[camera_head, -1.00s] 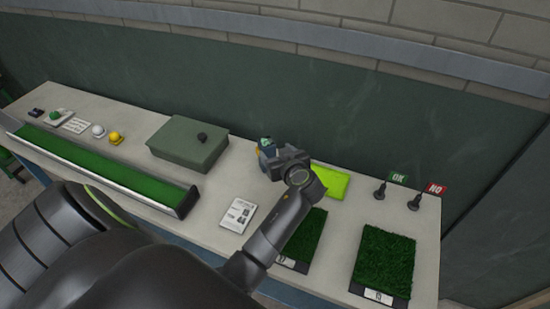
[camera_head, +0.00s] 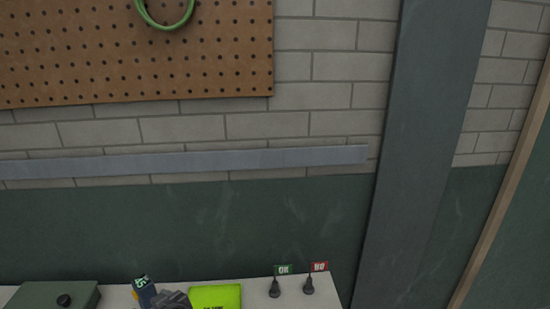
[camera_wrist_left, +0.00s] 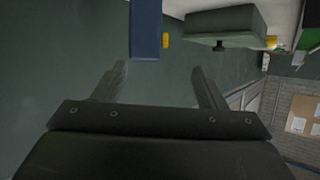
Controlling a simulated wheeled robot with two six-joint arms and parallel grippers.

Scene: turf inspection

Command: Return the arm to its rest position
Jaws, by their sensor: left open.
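My left gripper (camera_head: 172,300) shows as a dark grey shape at the bottom edge of the head view, beside a blue block-like thing (camera_head: 145,291) with a green marked top. Most of my left arm is out of the head view. In the left wrist view the two fingers of my left gripper (camera_wrist_left: 157,84) are spread apart with nothing between them. The blue thing (camera_wrist_left: 146,30) shows beyond the fingertips, with a yellow knob at its side. My right gripper is in neither view.
The bench holds a green box (camera_head: 52,296) with a dark knob, a lime-yellow pad (camera_head: 215,297), and small stands with an OK flag (camera_head: 283,270) and a NO flag (camera_head: 319,267). A dark green wall and a pegboard (camera_head: 130,55) rise behind.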

